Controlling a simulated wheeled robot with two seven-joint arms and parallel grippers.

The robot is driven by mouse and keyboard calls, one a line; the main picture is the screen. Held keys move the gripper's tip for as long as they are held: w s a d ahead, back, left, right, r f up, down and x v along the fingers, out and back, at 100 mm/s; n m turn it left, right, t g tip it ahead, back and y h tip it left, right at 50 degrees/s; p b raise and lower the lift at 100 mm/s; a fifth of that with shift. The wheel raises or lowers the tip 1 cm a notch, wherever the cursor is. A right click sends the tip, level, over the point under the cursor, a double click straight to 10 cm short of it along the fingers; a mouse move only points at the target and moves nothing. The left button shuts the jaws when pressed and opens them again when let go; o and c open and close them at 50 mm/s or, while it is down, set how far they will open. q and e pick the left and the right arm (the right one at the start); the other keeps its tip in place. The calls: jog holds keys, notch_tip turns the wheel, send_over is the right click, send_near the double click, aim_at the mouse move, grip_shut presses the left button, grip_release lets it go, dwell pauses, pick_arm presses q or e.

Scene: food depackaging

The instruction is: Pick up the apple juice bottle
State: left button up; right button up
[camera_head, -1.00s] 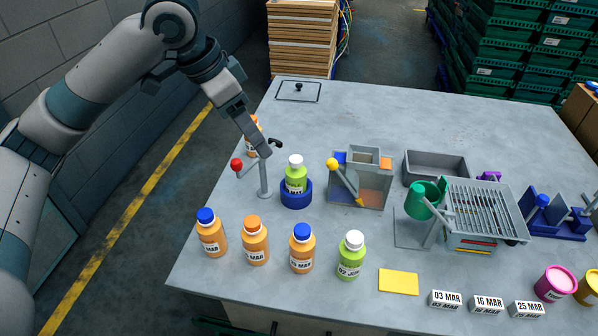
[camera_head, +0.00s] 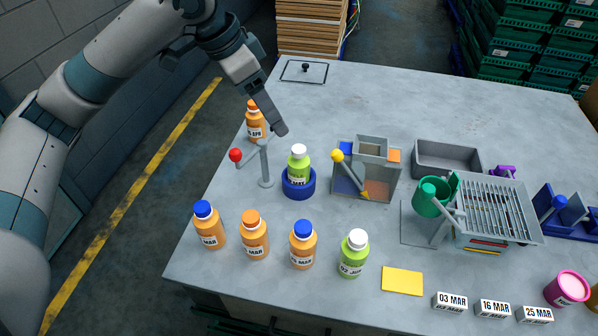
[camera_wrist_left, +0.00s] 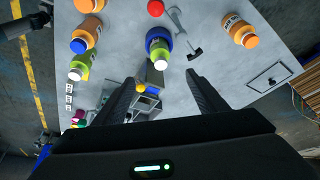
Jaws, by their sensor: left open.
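A light green bottle with a white cap (camera_head: 299,168) stands upright in a blue round holder (camera_head: 299,191); it also shows in the left wrist view (camera_wrist_left: 159,47). A second green, white-capped bottle (camera_head: 352,255) stands in the front row and shows in the left wrist view (camera_wrist_left: 80,66). I cannot read which is apple juice. My left gripper (camera_head: 281,129) is above the table, behind and left of the bottle in the holder. Its fingers are apart and empty in the left wrist view (camera_wrist_left: 159,98), with that bottle beyond them. My right gripper is not in view.
A grey stand with a red ball (camera_head: 236,155) is left of the holder. An orange bottle (camera_head: 255,121) stands behind it. Several orange bottles (camera_head: 254,236) line the front. A grey box with a yellow-knobbed lever (camera_head: 367,168) is right.

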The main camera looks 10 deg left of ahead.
aim_at(295, 150)
pick_arm(q)
jog(key=p+x, duration=0.2)
jog(key=x, duration=0.8)
jog(key=shift+d+f, duration=0.1)
jog(key=shift+f, duration=0.1)
jog(key=shift+w+d+f, duration=0.15)
jog(key=shift+f, duration=0.2)
jog(key=shift+p, duration=0.3)
jog(key=shift+w+d+f+p, duration=0.2)
jog(key=shift+d+f+p, duration=0.05)
jog(key=shift+f+p, duration=0.25)
jog(key=p+x, duration=0.1)
jog(key=x, duration=0.2)
jog(key=shift+w+d, duration=0.1)
jog(key=shift+w, duration=0.05)
jog(key=shift+f, duration=0.45)
